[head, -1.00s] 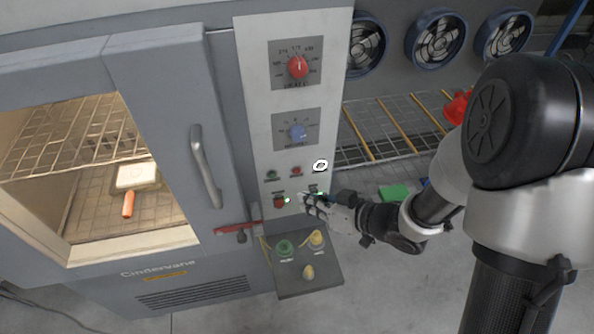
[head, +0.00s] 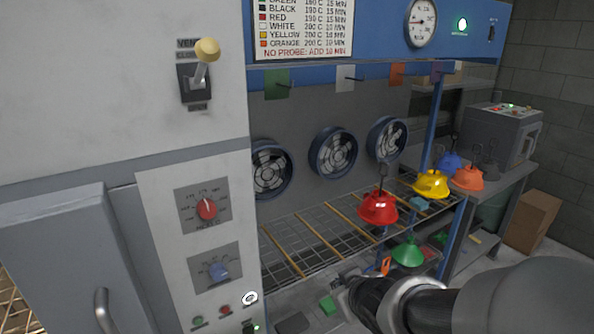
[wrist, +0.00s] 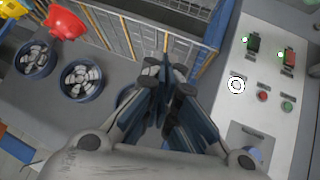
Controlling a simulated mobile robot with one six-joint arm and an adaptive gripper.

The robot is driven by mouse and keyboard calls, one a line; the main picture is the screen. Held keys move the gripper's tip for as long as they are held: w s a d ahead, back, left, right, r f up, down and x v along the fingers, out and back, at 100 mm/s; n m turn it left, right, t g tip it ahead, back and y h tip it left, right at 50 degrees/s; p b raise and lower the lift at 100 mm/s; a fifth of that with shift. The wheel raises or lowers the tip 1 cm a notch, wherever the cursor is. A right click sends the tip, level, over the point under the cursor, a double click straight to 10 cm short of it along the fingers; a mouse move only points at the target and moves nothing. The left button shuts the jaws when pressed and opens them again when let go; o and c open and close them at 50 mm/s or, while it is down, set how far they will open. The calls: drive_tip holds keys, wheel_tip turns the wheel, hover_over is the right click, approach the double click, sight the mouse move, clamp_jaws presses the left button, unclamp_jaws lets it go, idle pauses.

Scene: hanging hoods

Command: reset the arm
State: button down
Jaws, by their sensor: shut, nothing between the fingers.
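My gripper (head: 343,284) is in the lower middle of the head view, to the right of the oven's control panel (head: 172,248) and apart from it. In the wrist view my gripper (wrist: 170,88) has its dark fingers together, with nothing between them. The panel (wrist: 232,118) lies to the right of the fingers there, with lit switches, a white round mark and small buttons. My forearm fills the lower right of the head view and covers part of the floor.
A wire rack (head: 320,235) stands behind my gripper, with a red hood (head: 378,206) and a yellow hood (head: 431,184) above it. A green hood (head: 408,252) hangs lower. A lever (head: 203,62) sticks out of the oven's upper front. A cardboard box (head: 532,220) stands far right.

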drive_tip(key=s+d+r+m+g+h, duration=0.1)
drive_tip(key=s+d+r+m, duration=0.15)
drive_tip(key=s, duration=0.35)
drive_tip(key=s+d+r+m+g+h, duration=0.1)
drive_tip(key=s+d+r+m+h, duration=0.1)
drive_tip(key=s+d, duration=0.3)
drive_tip(key=s+a+m+g+y, duration=0.1)
drive_tip(key=s+a+g, duration=0.1)
drive_tip(key=s, duration=1)
drive_tip(key=shift+s+a+r+y, duration=0.25)
drive_tip(key=shift+a+r+y, duration=0.05)
drive_tip(key=shift+a+r, duration=0.1)
